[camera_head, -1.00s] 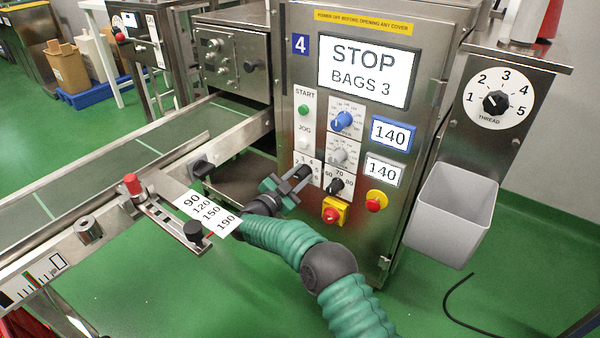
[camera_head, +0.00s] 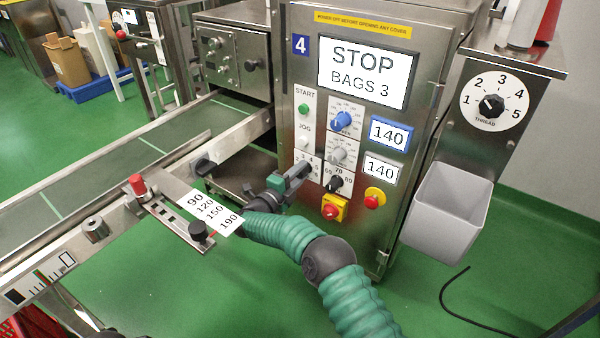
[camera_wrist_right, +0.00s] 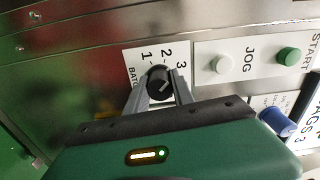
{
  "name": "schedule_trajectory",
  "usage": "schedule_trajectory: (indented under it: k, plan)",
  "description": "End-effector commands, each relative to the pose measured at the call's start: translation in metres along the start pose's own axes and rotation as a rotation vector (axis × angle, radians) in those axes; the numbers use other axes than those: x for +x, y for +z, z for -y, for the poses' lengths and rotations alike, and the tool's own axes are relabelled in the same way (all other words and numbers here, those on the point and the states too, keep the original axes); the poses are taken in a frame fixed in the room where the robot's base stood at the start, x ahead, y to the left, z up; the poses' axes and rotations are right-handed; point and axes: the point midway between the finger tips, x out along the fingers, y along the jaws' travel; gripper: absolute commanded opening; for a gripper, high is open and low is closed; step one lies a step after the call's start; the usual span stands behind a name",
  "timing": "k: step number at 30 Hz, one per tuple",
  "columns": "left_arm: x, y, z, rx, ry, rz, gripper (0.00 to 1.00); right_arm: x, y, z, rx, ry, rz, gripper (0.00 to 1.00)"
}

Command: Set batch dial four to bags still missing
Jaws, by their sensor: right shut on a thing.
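The station 4 machine (camera_head: 295,75) has a screen (camera_head: 367,72) reading "STOP BAGS 3". My right gripper (camera_head: 303,172) is at the lower left of its front panel, at the batch dial, whose knob is mostly hidden behind the fingers in the head view. In the right wrist view my right gripper (camera_wrist_right: 160,88) is shut on the small black batch dial knob (camera_wrist_right: 159,82), with a finger on each side. The knob's white mark slants up and right, toward the side of the printed 3; the exact number is unclear. My left gripper is not in view.
A grey bin (camera_head: 447,215) hangs at right. A conveyor (camera_head: 120,165) runs at left.

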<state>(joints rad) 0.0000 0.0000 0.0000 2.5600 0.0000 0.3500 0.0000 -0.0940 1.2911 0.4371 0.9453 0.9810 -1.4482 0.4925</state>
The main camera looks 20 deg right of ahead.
Motion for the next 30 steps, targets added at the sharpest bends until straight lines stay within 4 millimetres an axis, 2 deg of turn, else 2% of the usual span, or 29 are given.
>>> schedule_trajectory:
  k: [13, 30]
  plan:
    - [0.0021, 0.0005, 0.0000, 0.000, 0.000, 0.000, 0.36, -0.0006, -0.0016, -0.0068, 0.281, 0.008, -0.007, 0.00]
    - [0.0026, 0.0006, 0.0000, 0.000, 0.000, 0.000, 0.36, -0.0008, -0.0014, -0.0082, 0.346, 0.009, -0.006, 0.00]
